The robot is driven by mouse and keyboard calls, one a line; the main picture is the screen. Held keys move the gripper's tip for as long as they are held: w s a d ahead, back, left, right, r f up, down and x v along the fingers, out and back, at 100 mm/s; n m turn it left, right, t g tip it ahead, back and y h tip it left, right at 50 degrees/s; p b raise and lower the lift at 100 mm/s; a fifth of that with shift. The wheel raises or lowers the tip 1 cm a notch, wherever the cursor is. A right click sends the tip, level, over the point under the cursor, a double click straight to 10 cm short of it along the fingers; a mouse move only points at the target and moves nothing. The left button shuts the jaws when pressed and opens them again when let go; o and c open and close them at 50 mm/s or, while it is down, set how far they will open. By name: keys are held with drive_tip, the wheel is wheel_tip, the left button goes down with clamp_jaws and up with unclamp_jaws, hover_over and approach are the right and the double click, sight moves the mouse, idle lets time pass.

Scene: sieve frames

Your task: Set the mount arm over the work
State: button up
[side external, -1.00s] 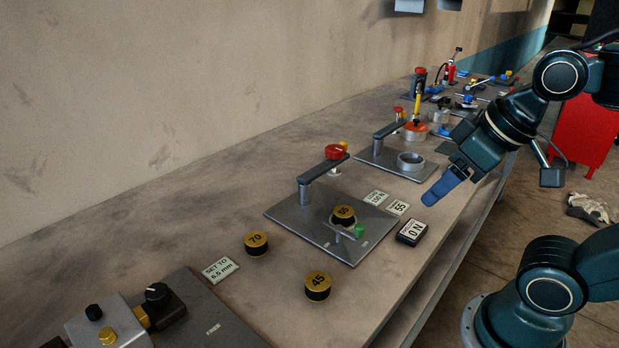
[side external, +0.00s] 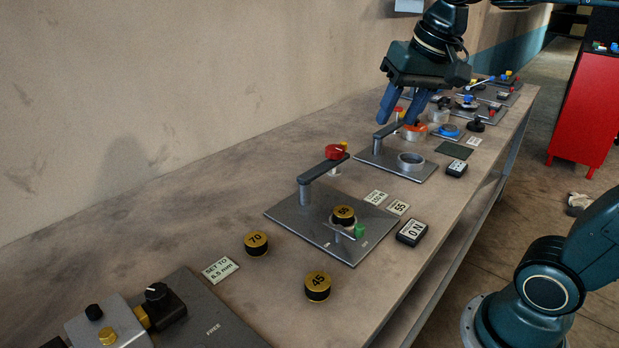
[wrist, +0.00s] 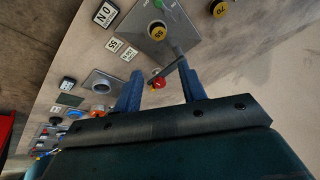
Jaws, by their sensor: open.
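The mount arm (side external: 322,172) is a dark grey bar on a post at the left of a grey plate (side external: 290,212). A red knob (side external: 336,152) sits at its free end, which points toward the back right, away from the work. The work appears to be the gold-topped disc marked 55 (side external: 343,213), on the plate beside a green-ended clamp (side external: 357,230). My gripper (side external: 398,120) is open and empty, above and to the right of the knob. In the wrist view the knob (wrist: 157,80) and part of the bar show between my open blue fingers (wrist: 160,76).
Discs marked 70 (side external: 256,243) and 45 (side external: 318,287) stand loose on the bench. A box reading 0 N (side external: 412,232) is right of the plate. A second plate with a similar arm (side external: 389,130) lies behind, below my gripper. The left wall borders the bench.

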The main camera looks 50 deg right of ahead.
drive_tip(key=w+d+r+m+g, duration=0.15)
drive_tip(key=w+d+m, duration=0.25)
drive_tip(key=w, duration=0.4)
drive_tip(key=m+g, duration=0.3)
drive_tip(key=m, duration=0.8)
hover_over(344, 142)
wheel_tip(344, 142, down, 6)
drive_tip(key=shift+f, duration=0.25)
drive_tip(key=shift+f+t, duration=0.15)
drive_tip(key=shift+t, duration=0.1)
drive_tip(key=shift+f, duration=6.75)
drive_tip(key=shift+c, duration=0.4)
clamp_jaws()
